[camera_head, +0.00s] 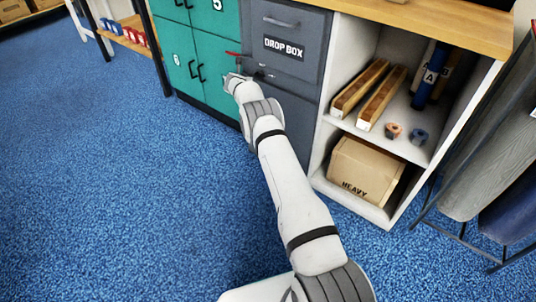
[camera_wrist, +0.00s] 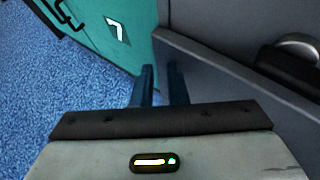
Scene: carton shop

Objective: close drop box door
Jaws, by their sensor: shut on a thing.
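The drop box is a grey cabinet front with a white "DROP BOX" label (camera_head: 283,48), left of the open shelf in the head view. Its grey door (camera_wrist: 215,75) fills much of the right side of the wrist view, with a pale edge along its top. My gripper (camera_head: 237,72) reaches to the left edge of the grey front, beside the green lockers. In the wrist view my gripper (camera_wrist: 160,85) has its two dark fingers on either side of the door's left edge and is shut on it. How far the door stands open is hard to tell.
Green lockers (camera_head: 184,68) adjoin on the left. A shelf unit on the right holds wooden bars (camera_head: 382,97), blue rolls (camera_head: 429,78) and a "HEAVY" carton (camera_head: 363,170). A rack (camera_head: 480,165) stands far right. Blue carpet (camera_head: 120,190) is clear on the left.

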